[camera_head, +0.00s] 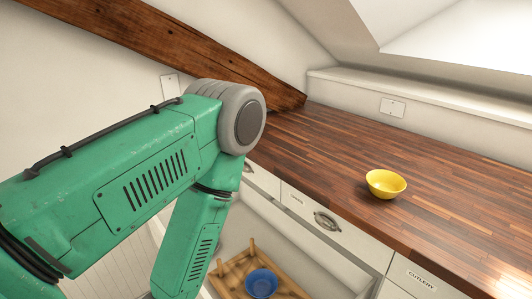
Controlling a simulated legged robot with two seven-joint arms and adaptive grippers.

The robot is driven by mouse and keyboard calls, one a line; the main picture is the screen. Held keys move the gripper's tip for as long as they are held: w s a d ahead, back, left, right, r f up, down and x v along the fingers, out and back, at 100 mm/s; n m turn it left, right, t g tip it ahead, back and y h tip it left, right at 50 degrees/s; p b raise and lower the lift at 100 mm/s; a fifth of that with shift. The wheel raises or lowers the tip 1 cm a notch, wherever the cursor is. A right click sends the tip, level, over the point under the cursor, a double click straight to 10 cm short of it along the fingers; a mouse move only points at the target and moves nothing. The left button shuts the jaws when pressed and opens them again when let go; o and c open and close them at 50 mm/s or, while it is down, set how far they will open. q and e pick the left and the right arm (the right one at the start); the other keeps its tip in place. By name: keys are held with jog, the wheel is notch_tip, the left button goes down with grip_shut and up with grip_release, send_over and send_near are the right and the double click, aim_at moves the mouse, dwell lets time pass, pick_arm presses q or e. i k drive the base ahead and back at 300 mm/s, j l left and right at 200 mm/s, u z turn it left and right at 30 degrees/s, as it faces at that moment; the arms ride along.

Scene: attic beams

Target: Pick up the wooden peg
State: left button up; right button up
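A wooden peg (252,247) stands upright at the back of a wooden board (284,283), low in the picture below the counter. A second upright peg (219,267) stands near the board's left side, close to my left arm. A blue bowl (261,283) sits on the board, in front of the first peg. My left arm comes in from the left and bends downward, and its gripper is below the picture's edge. My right gripper is out of view. The lower part of the board is cut off.
A yellow bowl (385,184) stands on the wooden countertop (330,150), near its front edge. Cabinet fronts with a handle (327,221) and a cutlery label lie below that edge. A dark wooden beam (170,45) slopes down the wall behind. Most of the countertop is clear.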

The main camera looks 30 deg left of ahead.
aim_at(218, 260)
jog(key=i+j+u, duration=0.1)
jog(key=j+u, duration=0.2)
jog(key=i+j+u, duration=0.3)
jog(key=j, duration=0.2)
jog(key=i+j+u, duration=0.1)
jog(key=j+u, duration=0.2)
jog(key=j, duration=0.1)
